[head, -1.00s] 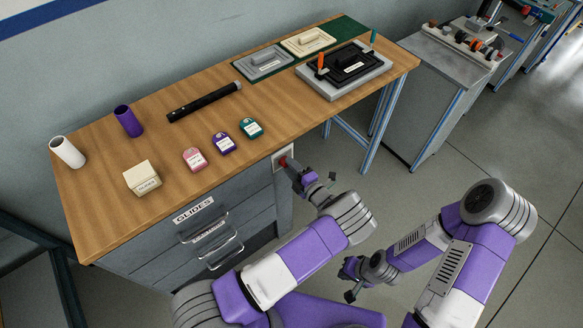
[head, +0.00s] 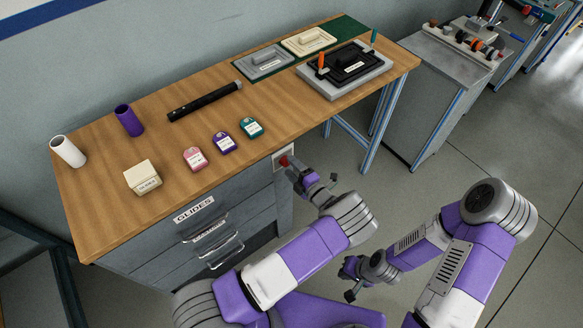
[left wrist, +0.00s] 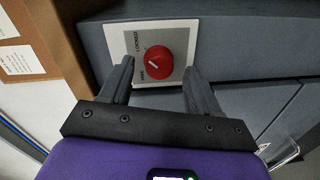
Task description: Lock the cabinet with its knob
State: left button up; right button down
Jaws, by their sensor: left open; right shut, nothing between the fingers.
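The red knob (left wrist: 157,63) sits on a white plate (left wrist: 183,33) on the grey cabinet (head: 150,248). It also shows in the head view (head: 284,161). The plate reads LOCKED towards the top and what looks like FREE lower down. A white line marks the left part of the knob's face. My left gripper (head: 291,170) is open in front of the knob. In the left wrist view its fingers stand on either side of the knob, apart from it. My right gripper (head: 350,280) is shut and empty, low and away from the cabinet.
The wooden tabletop (head: 185,190) overhangs the cabinet front. Drawer handles (head: 220,250) stick out left of my left arm. Small tags, a beige box (head: 142,178), tubes and a tray (head: 345,85) lie on top. Floor to the right is free.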

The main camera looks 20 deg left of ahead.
pick_arm(q)
jog(key=v, duration=0.7)
jog(key=shift+p, duration=0.3)
jog(key=s+a+f+n+g+h, duration=0.35)
jog(key=s+f+n+g, duration=0.3)
jog(key=s, duration=0.25)
jog(key=s+a+f+n+g+h, duration=0.2)
jog(key=s+a+f+n+g, duration=0.35)
jog(key=s+n, duration=0.25)
jog(key=s+d+f+n+g+h, duration=0.25)
jog(key=s+d+n+h, duration=0.35)
jog(key=n, duration=0.4)
notch_tip(320, 180, up, 6)
jog(key=d+n+t+h, duration=0.2)
jog(key=n+t+h, duration=0.2)
jog(key=n, duration=2)
jog(key=shift+s+h, duration=0.25)
jog(key=shift+h, duration=0.8)
